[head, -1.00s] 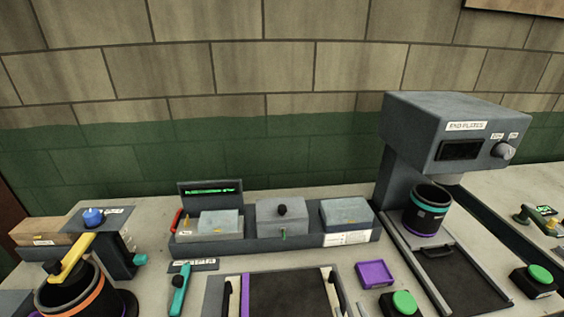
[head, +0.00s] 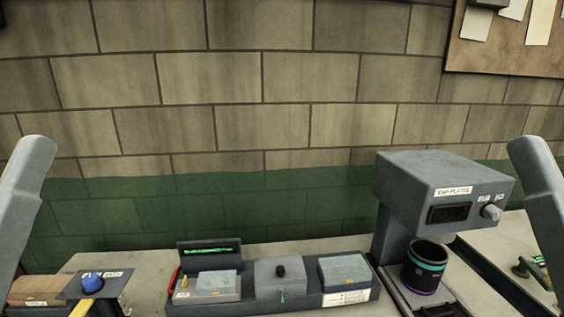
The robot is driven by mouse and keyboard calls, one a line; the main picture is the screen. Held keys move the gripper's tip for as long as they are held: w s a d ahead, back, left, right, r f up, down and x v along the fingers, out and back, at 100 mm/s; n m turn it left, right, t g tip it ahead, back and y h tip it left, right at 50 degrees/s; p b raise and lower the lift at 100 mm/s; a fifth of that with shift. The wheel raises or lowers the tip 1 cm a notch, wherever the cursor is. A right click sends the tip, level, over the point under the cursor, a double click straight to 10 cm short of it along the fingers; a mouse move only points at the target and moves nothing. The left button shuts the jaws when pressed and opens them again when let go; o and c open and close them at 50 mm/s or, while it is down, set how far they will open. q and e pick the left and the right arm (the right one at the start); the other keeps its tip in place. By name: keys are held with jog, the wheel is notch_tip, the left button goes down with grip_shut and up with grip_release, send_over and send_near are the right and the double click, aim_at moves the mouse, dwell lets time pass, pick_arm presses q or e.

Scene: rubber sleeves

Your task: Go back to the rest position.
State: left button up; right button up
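Only grey links of my two arms show, one at the left edge and one at the right edge of the head view. Both grippers are outside the picture, so I cannot see their fingers or anything in them. The end-plates machine (head: 440,190) stands at the right of the bench. A black sleeve with a teal band and a purple band (head: 424,266) stands upright under its head.
A grey tray (head: 315,300) at the back of the bench (head: 140,262) holds several grey blocks and a small display (head: 210,250). A blue-knobbed fixture (head: 92,280) stands at the left. A noticeboard (head: 510,55) hangs on the block wall.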

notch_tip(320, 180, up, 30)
jog(key=p, duration=2.7)
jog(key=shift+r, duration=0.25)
